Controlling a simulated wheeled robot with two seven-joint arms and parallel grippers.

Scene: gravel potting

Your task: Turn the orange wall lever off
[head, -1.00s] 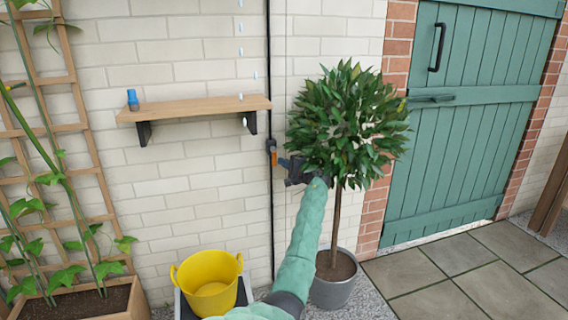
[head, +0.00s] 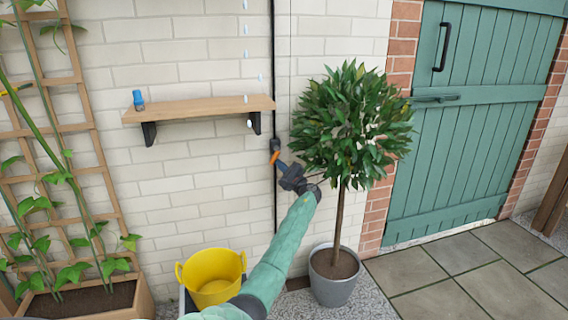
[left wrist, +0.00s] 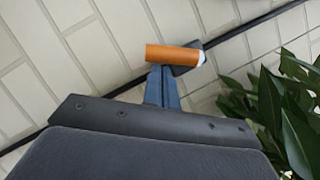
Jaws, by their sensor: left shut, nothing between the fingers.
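The orange lever (head: 275,157) sits on a dark valve on a thin black pipe against the pale brick wall, right of the shelf. It looks short and tilted in the head view. In the left wrist view the lever (left wrist: 172,54) lies across, just beyond my fingertips. My left gripper (head: 281,166) is shut and empty, with its blue fingers (left wrist: 161,88) at the lever. They look to be touching it or very close; I cannot tell which. My right gripper is not in view.
A potted tree (head: 350,130) stands close right of my left gripper. A wooden shelf (head: 200,108) with a blue nozzle (head: 138,100) is on the wall. Pale drops (head: 245,52) hang in a line by its right end. A yellow tub (head: 212,278) is below.

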